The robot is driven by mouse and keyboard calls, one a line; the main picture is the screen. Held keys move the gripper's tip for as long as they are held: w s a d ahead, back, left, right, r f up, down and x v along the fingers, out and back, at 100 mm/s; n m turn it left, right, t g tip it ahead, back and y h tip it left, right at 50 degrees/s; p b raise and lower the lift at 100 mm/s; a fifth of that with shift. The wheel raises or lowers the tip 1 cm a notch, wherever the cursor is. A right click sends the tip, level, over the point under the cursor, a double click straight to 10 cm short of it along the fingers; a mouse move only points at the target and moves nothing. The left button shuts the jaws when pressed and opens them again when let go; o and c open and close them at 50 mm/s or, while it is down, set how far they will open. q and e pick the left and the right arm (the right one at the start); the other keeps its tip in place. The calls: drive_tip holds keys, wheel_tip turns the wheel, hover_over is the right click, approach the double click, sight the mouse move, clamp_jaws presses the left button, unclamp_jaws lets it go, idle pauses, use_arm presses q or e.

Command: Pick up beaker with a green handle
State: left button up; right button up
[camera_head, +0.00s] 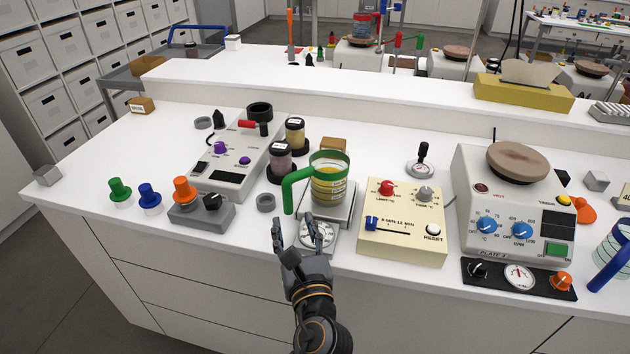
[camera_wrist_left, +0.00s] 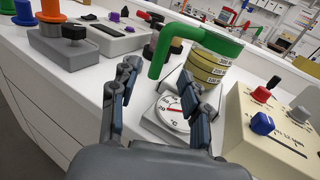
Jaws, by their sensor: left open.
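The beaker with a green handle (camera_head: 329,178) stands upright on a small grey plate near the front edge of the bench. It holds something yellow, and its green handle (camera_head: 290,187) sticks out to the left. In the left wrist view the beaker (camera_wrist_left: 207,68) is ahead, with the handle (camera_wrist_left: 160,57) hanging down beyond my fingers. My left gripper (camera_head: 298,230) is open and empty, in front of the beaker and apart from it, near the handle. In the left wrist view its fingers (camera_wrist_left: 160,97) stand apart. My right gripper is not in view.
A dial gauge (camera_head: 318,233) sits directly before the beaker. A cream control box (camera_head: 402,222) stands close on the right, with a hotplate (camera_head: 512,205) beyond. Dark-lidded jars (camera_head: 281,160) stand behind left, and a grey box with an orange knob (camera_head: 201,211) at left.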

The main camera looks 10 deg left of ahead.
sight(288, 196)
use_arm(q)
drive_tip(key=x, duration=0.4)
drive_tip(key=shift+w, duration=0.1)
drive_tip(key=p+x, duration=0.1)
drive_tip(key=x, duration=0.3)
drive_tip(key=shift+w+r, duration=0.15)
drive_tip(key=shift+w, duration=0.15)
drive_tip(key=shift+w+a, duration=0.25)
drive_tip(key=shift+w, duration=0.2)
drive_tip(key=shift+s, duration=0.1)
clamp_jaws()
